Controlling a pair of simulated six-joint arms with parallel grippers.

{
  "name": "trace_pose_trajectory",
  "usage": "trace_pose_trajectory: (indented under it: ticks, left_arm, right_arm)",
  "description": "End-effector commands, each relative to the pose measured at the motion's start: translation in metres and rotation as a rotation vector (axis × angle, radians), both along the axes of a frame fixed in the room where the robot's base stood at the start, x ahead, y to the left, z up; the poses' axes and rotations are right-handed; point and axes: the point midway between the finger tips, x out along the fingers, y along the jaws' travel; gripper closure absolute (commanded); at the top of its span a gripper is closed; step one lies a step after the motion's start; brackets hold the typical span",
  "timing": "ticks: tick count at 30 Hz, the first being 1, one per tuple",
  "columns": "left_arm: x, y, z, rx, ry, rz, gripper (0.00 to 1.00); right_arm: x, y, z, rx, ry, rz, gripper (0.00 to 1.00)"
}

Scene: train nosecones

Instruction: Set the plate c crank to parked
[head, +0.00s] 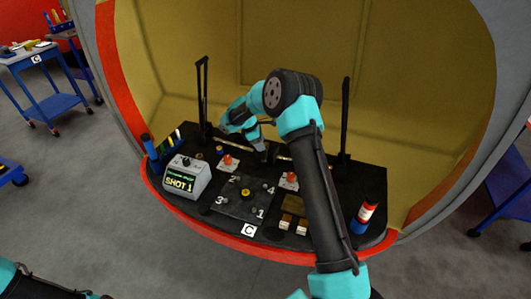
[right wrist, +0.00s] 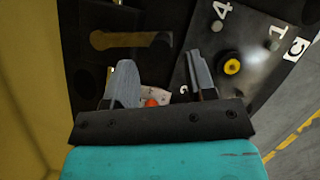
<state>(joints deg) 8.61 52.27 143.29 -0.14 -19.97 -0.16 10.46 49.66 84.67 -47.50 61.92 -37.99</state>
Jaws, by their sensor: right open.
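A dark plate (head: 240,203) marked C sits on the black bench, with numbers 1 to 4 around a yellow-centred knob (head: 246,192). In the right wrist view the plate (right wrist: 212,70) is at the upper right, and the knob (right wrist: 232,67) is right of the fingers. I cannot tell which part is the crank or its setting. My right gripper (head: 262,151) is above the back of the bench, behind the plate. In its wrist view the fingers (right wrist: 162,82) are apart with nothing gripped; an orange-topped part (right wrist: 151,102) shows beyond them. My left gripper is out of view.
A SHOT 1 display box (head: 187,180) stands left of the plate. Orange-topped parts (head: 229,160) sit behind it. Two black posts (head: 202,95) rise at the back. A red-and-blue cylinder (head: 363,216) stands at the right. The orange rim (head: 200,231) edges the bench.

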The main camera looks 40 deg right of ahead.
Motion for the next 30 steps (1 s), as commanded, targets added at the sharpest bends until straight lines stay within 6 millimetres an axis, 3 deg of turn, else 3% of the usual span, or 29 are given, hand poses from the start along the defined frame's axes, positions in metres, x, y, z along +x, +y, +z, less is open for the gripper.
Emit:
trace_pose_trajectory:
  ticks: [10, 23, 30]
  left_arm:
    - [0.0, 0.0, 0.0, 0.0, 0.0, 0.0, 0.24]
    - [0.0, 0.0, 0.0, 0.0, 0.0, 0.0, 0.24]
    - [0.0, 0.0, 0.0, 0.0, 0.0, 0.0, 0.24]
  right_arm:
    - [-0.011, -0.017, -0.05, 0.0, 0.002, -0.001, 0.49]
    - [-0.013, -0.021, -0.059, 0.0, 0.0, 0.0, 0.49]
    - [-0.013, -0.021, -0.058, 0.0, 0.001, 0.0, 0.71]
